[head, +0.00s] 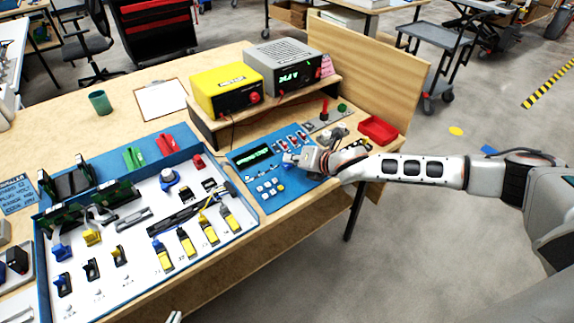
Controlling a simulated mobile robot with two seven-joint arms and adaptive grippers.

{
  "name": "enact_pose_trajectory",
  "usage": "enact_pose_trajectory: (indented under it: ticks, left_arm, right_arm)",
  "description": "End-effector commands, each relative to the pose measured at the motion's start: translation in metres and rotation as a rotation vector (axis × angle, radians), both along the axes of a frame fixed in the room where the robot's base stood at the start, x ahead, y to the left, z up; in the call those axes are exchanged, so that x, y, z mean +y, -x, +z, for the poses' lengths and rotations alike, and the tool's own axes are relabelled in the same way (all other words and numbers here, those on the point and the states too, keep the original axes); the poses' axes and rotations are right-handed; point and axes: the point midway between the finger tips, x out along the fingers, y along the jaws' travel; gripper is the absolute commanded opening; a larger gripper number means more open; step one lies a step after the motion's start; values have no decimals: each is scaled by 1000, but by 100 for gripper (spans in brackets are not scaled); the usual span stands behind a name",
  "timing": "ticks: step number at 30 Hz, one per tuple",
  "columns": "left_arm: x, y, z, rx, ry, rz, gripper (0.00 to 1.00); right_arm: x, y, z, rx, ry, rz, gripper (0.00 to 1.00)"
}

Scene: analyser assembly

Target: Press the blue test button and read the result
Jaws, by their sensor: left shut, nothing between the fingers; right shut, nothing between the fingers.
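The blue analyser panel (244,179) lies flat on the wooden table. Its dark display (252,157) is lit with green text, too small to read surely. Several pale buttons (267,187) sit at the panel's near side. I cannot clearly make out the blue test button; the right gripper may hide it. My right gripper (289,160) is shut and empty, low over the panel just right of the display; contact cannot be told. Of my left gripper (173,317), only a small grey tip shows at the bottom edge, well away from the panel.
A white parts tray with a blue rim (246,222) fills the table left of the panel. Behind the panel, a yellow unit (223,86) and a grey unit (281,62) stand on a wooden shelf. A red bin (378,129) is at the right.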

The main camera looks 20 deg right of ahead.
Motion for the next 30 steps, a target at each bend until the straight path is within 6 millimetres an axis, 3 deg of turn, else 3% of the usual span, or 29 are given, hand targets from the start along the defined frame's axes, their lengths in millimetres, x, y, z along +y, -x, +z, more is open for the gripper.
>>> enact_pose_trajectory:
  ticks: [30]
  left_arm:
    - [0, 0, 2, 0, 1, 1, 0]
  right_arm:
    - [1, -2, -11, 1, 0, 1, 0]
